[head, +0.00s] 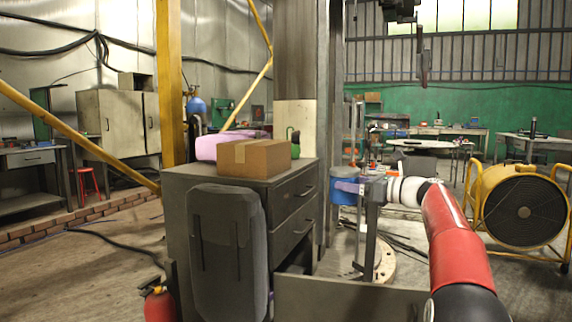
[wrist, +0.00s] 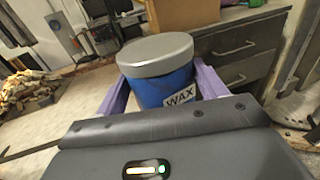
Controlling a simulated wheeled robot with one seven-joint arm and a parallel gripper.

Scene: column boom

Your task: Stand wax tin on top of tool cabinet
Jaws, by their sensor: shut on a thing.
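The wax tin (head: 343,199) is a blue can with a grey lid and a white WAX label, clearest in the wrist view (wrist: 160,92). My gripper (head: 349,187) is shut on it, with a purple finger on each side (wrist: 162,88). The tin is upright or nearly so, lid up. In the head view it is just right of the tool cabinet (head: 233,178), a dark grey cabinet with drawers, and a little below its top. It appears apart from the cabinet, though the depth gap is hard to tell.
A cardboard box (head: 255,157), a pink-purple bundle (head: 207,147) and a green object (head: 295,142) occupy the cabinet top. Its front strip and right front corner look bare. A column (head: 300,60) rises behind. A dark chair-like back (head: 227,255) stands before the cabinet; a yellow fan (head: 522,210) stands right.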

